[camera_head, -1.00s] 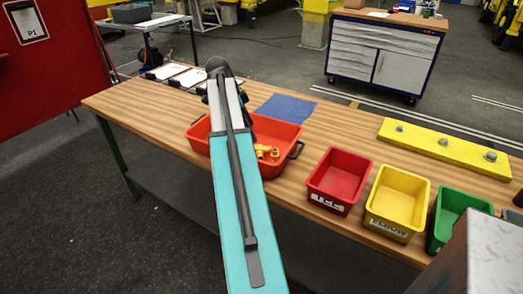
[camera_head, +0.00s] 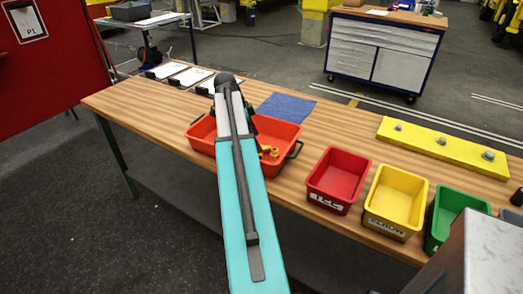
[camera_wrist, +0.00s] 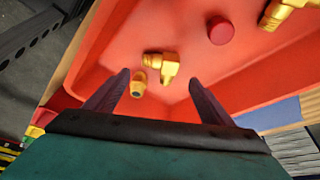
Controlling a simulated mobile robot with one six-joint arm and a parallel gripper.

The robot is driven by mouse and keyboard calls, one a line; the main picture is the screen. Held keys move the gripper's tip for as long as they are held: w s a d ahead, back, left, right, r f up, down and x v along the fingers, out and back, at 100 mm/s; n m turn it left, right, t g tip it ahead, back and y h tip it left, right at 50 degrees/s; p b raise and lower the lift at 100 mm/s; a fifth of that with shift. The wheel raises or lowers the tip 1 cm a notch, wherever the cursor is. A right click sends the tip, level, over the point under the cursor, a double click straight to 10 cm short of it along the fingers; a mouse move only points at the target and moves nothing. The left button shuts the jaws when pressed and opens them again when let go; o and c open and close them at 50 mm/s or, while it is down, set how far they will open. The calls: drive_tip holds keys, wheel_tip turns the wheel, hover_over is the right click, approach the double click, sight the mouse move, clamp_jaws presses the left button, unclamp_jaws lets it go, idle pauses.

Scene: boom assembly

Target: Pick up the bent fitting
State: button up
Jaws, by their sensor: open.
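In the wrist view a brass bent fitting (camera_wrist: 168,68) lies on the floor of the red tray (camera_wrist: 250,75). A small brass end piece (camera_wrist: 139,82) shows close to its lower left; I cannot tell if they are joined. My gripper (camera_wrist: 160,84) is open and empty, its two dark fingers pointing at the tray, with the fitting showing between and just beyond the fingertips. In the head view the tray (camera_head: 282,131) sits on the wooden bench, partly hidden by my arm, with small brass pieces (camera_head: 273,153) in it.
Another brass fitting (camera_wrist: 284,12) and a red round cap (camera_wrist: 220,31) lie in the tray. Red (camera_head: 340,178), yellow (camera_head: 397,200) and green (camera_head: 452,215) bins stand to the right on the bench (camera_head: 330,112). A blue cloth (camera_head: 286,106) lies behind the tray.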

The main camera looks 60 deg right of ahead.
drive_tip(key=shift+p+x, duration=0.9)
drive_tip(key=shift+x, duration=1.6)
drive_tip(key=shift+w+a, duration=0.1)
drive_tip(key=shift+a, duration=0.05)
drive_tip(key=shift+c, duration=0.5)
drive_tip(key=c, duration=1.2)
drive_tip(key=shift+r, duration=0.1)
drive_tip(key=shift+r+b, duration=1.25)
drive_tip(key=shift+r, duration=3.65)
